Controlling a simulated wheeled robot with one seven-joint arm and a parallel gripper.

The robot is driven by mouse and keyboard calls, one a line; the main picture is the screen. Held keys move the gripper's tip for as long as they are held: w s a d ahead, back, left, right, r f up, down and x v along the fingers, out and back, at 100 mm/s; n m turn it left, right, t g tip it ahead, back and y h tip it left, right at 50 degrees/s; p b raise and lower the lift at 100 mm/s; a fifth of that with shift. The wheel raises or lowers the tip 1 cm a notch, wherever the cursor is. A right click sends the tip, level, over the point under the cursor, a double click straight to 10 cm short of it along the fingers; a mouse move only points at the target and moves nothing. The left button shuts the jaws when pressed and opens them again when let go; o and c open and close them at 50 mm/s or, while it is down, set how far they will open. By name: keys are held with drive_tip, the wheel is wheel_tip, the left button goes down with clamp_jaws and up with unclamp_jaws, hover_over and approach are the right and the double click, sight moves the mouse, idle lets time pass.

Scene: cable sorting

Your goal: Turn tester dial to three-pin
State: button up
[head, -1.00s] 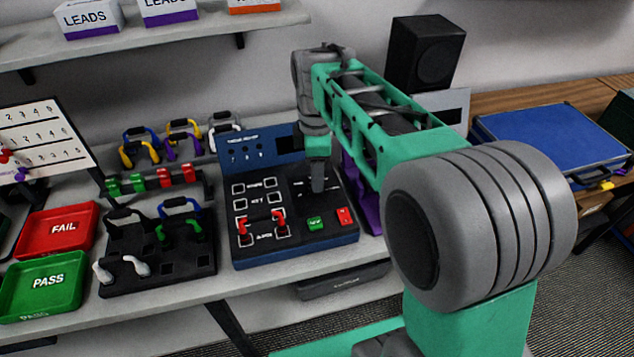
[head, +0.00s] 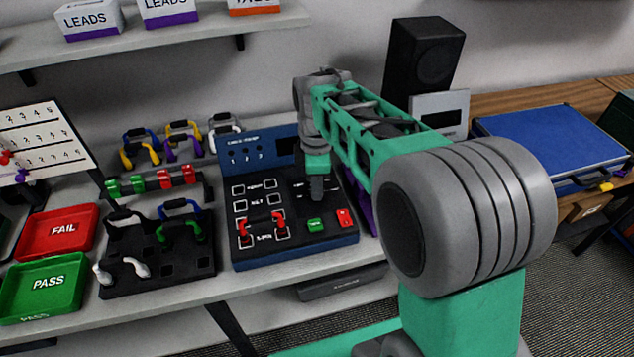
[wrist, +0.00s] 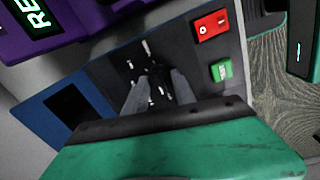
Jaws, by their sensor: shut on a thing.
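The cable tester (head: 290,245) is a dark blue box on the bench with a raised back panel, three rows of white-edged sockets, a green button and a red switch. A red-ended lead (head: 263,222) spans the bottom row, labelled 3-pin. My gripper (head: 316,197) points down at the tester's right part, above the green button. In the wrist view my gripper (wrist: 158,92) is shut on the dial (wrist: 158,84), whose body is mostly hidden between the fingers. White marks surround it on the panel. I cannot read which mark the dial points to.
A black holder (head: 158,262) with several leads stands left of the tester. Red FAIL (head: 50,255) and green PASS (head: 20,308) trays lie farther left. A purple item (wrist: 60,45) stands close beside the tester. A black speaker (head: 425,60) stands behind my arm.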

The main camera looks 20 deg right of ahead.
clamp_jaws()
drive_tip(key=shift+d, duration=0.15)
drive_tip(key=shift+m, duration=0.4)
drive_tip(key=m, duration=0.3)
drive_tip(key=shift+p, duration=0.4)
drive_tip(key=m, duration=0.5)
drive_tip(key=shift+w+p, duration=0.15)
drive_tip(key=shift+p, duration=0.15)
drive_tip(key=o, duration=0.8)
unclamp_jaws()
